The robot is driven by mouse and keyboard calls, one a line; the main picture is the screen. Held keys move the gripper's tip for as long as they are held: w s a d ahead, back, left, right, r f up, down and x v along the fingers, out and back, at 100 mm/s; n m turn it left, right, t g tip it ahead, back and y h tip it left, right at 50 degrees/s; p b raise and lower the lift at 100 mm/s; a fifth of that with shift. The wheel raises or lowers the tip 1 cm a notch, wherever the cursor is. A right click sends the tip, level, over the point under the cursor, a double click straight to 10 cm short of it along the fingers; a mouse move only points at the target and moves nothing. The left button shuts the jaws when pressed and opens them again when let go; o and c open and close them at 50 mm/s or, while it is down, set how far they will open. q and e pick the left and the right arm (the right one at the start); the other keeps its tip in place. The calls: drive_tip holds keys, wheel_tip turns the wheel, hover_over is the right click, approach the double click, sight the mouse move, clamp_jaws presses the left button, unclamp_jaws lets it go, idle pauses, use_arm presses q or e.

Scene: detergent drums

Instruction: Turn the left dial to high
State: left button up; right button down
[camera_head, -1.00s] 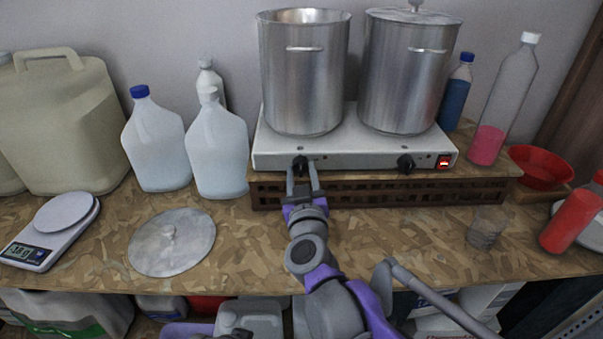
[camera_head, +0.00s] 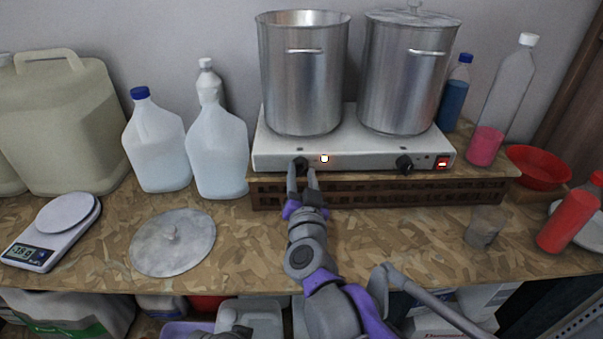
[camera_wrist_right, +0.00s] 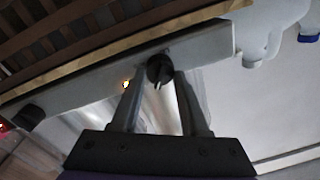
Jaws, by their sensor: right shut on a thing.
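The left dial (camera_head: 301,163) is a small black knob on the front of the white hot plate (camera_head: 275,157). My right gripper (camera_head: 302,172) is shut on it, with one finger on each side. The wrist view shows the dial (camera_wrist_right: 160,68) between the fingertips, with a pale pointer mark on its face. A small light (camera_head: 324,158) glows just right of the dial; it also shows in the wrist view (camera_wrist_right: 126,84). The dial's setting marks are too small to read.
A right dial (camera_head: 404,163) and a lit red switch (camera_head: 442,162) share the panel. Two steel pots (camera_head: 303,90) stand on the hot plate. A round lid (camera_head: 173,243) lies on the table at the left. A glass (camera_head: 485,228) stands at the right.

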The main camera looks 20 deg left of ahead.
drive_tip(key=m, duration=0.6)
drive_tip(key=shift+f+m+p, duration=0.1)
drive_tip(key=shift+m+p, duration=0.2)
drive_tip(key=shift+m, duration=0.1)
idle(0.3)
drive_tip(key=shift+c, duration=2)
unclamp_jaws()
drive_tip(key=v, duration=1.1)
drive_tip(key=shift+w+f, duration=0.1)
